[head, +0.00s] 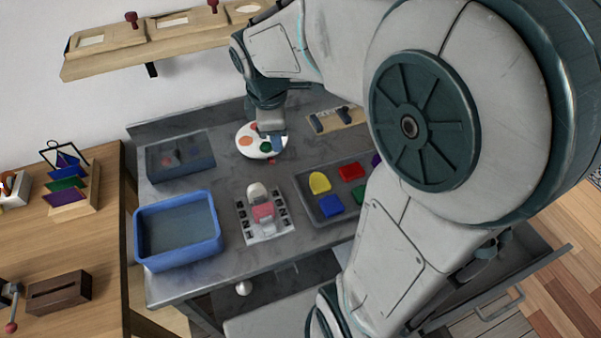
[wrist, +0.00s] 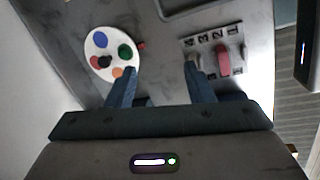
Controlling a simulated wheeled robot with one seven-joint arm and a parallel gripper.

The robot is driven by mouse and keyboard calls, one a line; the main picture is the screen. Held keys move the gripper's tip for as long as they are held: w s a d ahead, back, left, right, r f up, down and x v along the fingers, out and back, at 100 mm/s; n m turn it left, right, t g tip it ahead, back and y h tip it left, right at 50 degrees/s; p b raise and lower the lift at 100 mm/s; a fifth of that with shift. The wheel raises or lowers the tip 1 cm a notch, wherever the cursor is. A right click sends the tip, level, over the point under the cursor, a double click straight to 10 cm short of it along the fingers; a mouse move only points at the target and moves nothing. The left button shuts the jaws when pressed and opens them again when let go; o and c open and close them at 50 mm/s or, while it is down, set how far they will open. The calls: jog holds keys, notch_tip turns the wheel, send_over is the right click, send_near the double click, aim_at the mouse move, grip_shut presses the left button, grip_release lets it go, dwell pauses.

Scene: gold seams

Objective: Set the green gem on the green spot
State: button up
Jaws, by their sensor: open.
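A white round palette (head: 245,143) with coloured spots lies on the grey bench; it also shows in the wrist view (wrist: 113,38). Its green spot (wrist: 125,51) is dark green, on the side nearer the middle of the wrist view. I cannot tell whether a green gem lies on that spot. A green piece (head: 361,193) lies in the dark tray with other coloured pieces. My gripper (wrist: 161,72) is open with nothing visible between its fingers. In the head view my gripper (head: 271,125) is over or close to the palette and partly covers it.
The dark tray (head: 312,207) is right of a light rack with a pink piece (head: 263,212). A blue bin (head: 177,262) stands front left, with a dark clear box (head: 180,156) behind it. A wall shelf (head: 165,48) hangs above. My arm hides the bench's right side.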

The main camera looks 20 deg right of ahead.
jog(key=s+m+y, duration=0.1)
jog(key=s+m, duration=1.2)
jog(key=m, duration=0.2)
jog(key=shift+d+f, duration=0.25)
jog(key=shift+f, duration=0.2)
